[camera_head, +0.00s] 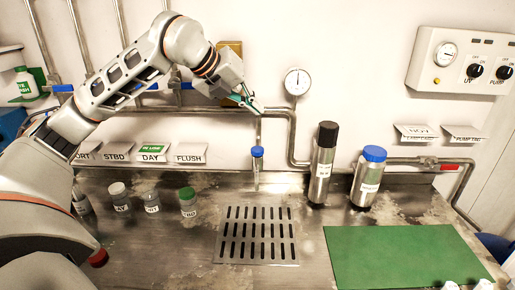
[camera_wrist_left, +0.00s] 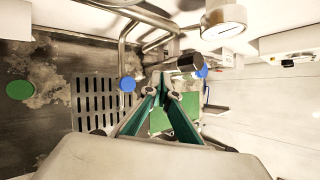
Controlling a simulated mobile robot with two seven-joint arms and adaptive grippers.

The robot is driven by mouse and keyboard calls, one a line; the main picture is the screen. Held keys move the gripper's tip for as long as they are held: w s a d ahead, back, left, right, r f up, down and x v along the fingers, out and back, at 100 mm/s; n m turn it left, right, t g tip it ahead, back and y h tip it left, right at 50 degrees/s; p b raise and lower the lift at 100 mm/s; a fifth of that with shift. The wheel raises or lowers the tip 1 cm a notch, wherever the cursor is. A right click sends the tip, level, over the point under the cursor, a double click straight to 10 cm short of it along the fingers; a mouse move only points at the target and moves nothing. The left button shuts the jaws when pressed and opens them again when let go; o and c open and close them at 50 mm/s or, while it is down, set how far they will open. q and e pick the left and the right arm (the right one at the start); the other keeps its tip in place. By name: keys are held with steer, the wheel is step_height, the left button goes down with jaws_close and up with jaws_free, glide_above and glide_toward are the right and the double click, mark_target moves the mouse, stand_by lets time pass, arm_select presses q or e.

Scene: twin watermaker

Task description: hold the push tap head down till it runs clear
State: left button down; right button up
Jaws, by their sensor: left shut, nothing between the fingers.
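A small round blue head (camera_head: 257,152), which looks like the push tap head, sits below a thin down-pipe behind the drain grate. A narrow pale, clear part hangs under it; I cannot tell whether this is water. The blue head shows from above in the left wrist view (camera_wrist_left: 127,84), left of my fingertips. My left gripper (camera_head: 252,106) is shut and empty, above the blue head and apart from it, close to the wall pipe. Its green-lined fingers meet at the tips in the left wrist view (camera_wrist_left: 162,88). My right gripper is not in view.
A slotted grate (camera_head: 258,235) lies in the steel counter. A black-capped bottle (camera_head: 323,165) and a blue-capped bottle (camera_head: 369,178) stand to the right, behind a green mat (camera_head: 400,255). Small capped jars (camera_head: 187,203) stand left. A gauge (camera_head: 297,82) and pipes line the wall.

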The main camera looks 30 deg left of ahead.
arm_select(q)
steer(key=b, duration=0.4)
glide_above(255, 149)
step_height(255, 149, down, 7)
steer(key=shift+r, duration=0.2)
steer(key=shift+f+b, duration=0.8)
steer(key=shift+f, duration=0.45)
steer(key=shift+r, duration=0.1)
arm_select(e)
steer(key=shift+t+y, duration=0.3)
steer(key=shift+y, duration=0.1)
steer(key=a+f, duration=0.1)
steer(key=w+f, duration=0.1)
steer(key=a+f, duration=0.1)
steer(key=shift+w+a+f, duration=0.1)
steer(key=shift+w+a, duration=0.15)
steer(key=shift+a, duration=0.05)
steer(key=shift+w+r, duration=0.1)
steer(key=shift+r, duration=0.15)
arm_select(q)
steer(key=shift+d+b, duration=0.1)
steer(key=shift+b, duration=0.2)
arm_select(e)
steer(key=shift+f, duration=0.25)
